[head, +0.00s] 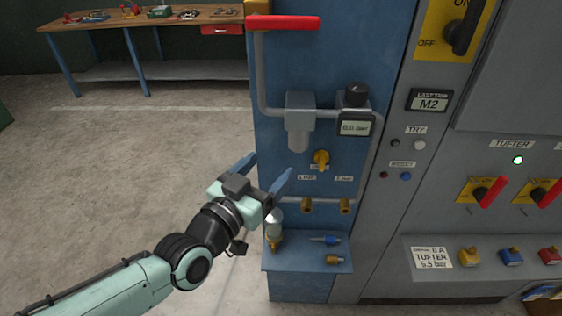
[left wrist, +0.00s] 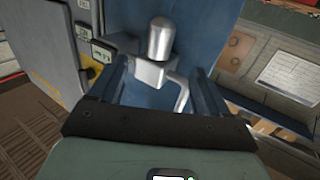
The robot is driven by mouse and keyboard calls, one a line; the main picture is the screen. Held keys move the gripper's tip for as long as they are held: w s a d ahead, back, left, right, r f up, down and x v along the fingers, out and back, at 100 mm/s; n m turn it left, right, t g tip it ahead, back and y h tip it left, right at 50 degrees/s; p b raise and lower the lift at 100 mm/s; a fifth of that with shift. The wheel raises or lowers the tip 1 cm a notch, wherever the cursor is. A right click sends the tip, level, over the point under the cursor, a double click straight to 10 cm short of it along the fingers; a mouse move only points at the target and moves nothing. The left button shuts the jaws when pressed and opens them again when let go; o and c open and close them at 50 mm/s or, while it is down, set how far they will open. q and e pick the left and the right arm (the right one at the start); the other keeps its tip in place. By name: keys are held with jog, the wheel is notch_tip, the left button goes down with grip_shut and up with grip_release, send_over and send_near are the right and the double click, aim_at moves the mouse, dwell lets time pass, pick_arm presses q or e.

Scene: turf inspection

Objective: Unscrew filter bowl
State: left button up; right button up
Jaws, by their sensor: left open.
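The filter bowl (head: 298,138) is a grey rounded cylinder hanging under a grey filter head (head: 300,104) on the blue panel. In the left wrist view the bowl (left wrist: 161,38) shows with its rounded end upward, joined to the filter head (left wrist: 148,75). My left gripper (head: 269,168) is open, its blue fingers spread, below and left of the bowl in the head view. In the left wrist view the bowl and head lie between the directions of the two fingers (left wrist: 160,66). Nothing is seen between the fingers. My right gripper is not in view.
A regulator with gauge (head: 355,127) stands right of the filter. Open floor lies left.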

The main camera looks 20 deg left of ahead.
aim_at(294, 141)
pick_arm(q)
jog(key=p+x, duration=0.2)
jog(key=x, duration=1.1)
jog(key=shift+r, duration=0.1)
jog(key=shift+c, duration=0.2)
jog(key=c, duration=1.1)
jog(key=o, duration=1.2)
jog(key=shift+c, duration=0.6)
